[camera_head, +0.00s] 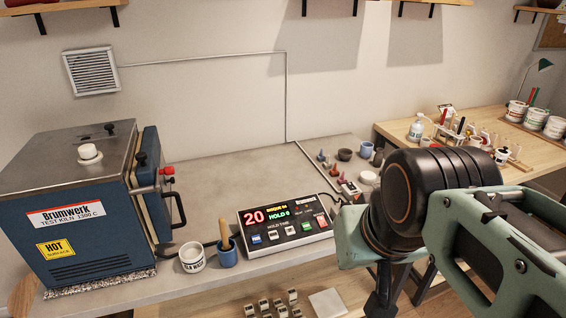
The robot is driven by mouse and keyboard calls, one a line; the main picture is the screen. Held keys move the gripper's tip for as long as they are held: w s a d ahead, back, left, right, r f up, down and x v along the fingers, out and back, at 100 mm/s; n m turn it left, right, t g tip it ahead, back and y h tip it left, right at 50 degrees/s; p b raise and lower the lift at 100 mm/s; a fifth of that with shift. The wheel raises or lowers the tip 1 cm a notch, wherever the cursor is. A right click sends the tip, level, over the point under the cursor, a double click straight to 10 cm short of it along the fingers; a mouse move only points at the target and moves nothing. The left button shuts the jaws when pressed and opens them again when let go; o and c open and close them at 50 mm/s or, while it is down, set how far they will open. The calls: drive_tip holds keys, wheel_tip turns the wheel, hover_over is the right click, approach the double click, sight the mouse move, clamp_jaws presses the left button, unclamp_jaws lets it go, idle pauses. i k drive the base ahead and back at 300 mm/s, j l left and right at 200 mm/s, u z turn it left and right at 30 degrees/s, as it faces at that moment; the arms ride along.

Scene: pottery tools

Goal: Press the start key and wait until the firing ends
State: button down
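The kiln controller (285,228) is a dark slanted box on the grey worktop, right of the kiln. Its display shows a red 20, a green HOLD 0 and a small orange line above. Below is a row of coloured keys (290,231); their labels are too small to read. The blue kiln (85,230) stands at the left, with its door (152,185) on its right side. My gripper (386,290) is at lower right, right of the controller and apart from the keys. Its dark fingers are partly hidden behind my arm, so their opening is unclear.
A white cup (192,258) and a blue pot (227,254) with a wooden handle stand between kiln and controller. Small bottles and bowls (345,154) stand behind the controller. A wooden table (400,130) with jars is at the right. The worktop behind the controller's left side is clear.

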sight(306, 226)
drive_tip(key=i+j, duration=0.1)
drive_tip(key=j, duration=0.45)
drive_tip(key=i+j, duration=0.1)
drive_tip(key=j, duration=0.45)
drive_tip(key=z, duration=1.75)
drive_tip(key=k+l, duration=0.1)
drive_tip(key=i+j, duration=0.1)
